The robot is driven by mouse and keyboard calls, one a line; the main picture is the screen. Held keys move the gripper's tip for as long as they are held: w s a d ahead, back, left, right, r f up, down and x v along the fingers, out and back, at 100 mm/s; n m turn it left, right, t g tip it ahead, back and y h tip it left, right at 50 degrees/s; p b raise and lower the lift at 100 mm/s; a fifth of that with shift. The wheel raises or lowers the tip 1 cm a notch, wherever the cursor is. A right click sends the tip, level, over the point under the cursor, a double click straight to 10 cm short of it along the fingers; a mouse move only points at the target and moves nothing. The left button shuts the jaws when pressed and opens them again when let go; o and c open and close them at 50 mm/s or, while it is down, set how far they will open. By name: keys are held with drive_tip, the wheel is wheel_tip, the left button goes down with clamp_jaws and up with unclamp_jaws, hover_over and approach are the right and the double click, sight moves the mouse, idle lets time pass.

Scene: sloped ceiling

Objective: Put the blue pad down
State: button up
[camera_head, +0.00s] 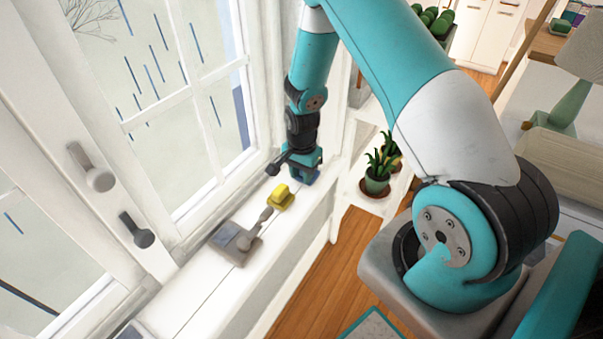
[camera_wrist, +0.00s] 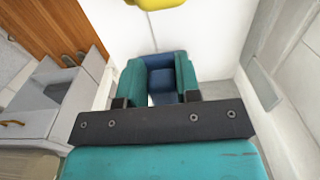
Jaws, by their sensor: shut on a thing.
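My gripper (camera_head: 303,170) is low over the far end of the white window sill (camera_head: 213,284) in the head view. In the wrist view my gripper (camera_wrist: 158,66) has its two teal fingers on either side of the dark blue pad (camera_wrist: 161,84), shut on it. In the head view a little blue shows at the fingertips, and the rest of the pad is hidden by the gripper. I cannot tell whether the pad touches the sill.
A yellow block (camera_head: 280,197) stands on the sill just nearer than my gripper; it also shows at the wrist view's top edge (camera_wrist: 155,3). A grey handled tool (camera_head: 238,241) lies nearer still. Window handles (camera_head: 92,172) jut out left. Potted plants (camera_head: 378,172) stand right.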

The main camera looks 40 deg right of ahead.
drive_tip(key=shift+f, duration=0.15)
drive_tip(key=o, duration=1)
drive_tip(key=shift+o, duration=0.2)
drive_tip(key=s+a+r+n+y+p, duration=0.1)
drive_tip(key=a+r+n, duration=0.15)
drive_tip(key=r, duration=0.75)
drive_tip(key=s+a+r+n, duration=0.15)
drive_tip(key=a+r, duration=0.25)
drive_tip(key=r, duration=0.5)
drive_tip(key=s+a+r+n+y, duration=0.1)
drive_tip(key=s+a+r+n, duration=0.6)
drive_tip(key=s, duration=0.3)
drive_tip(key=s+a+r+n+y, duration=0.2)
drive_tip(key=s+a+r+n, duration=0.5)
drive_tip(key=s+a+n, duration=0.2)
drive_tip(key=shift+s+r+n, duration=0.4)
drive_tip(key=shift+s+n, duration=0.2)
drive_tip(key=shift+s, duration=0.05)
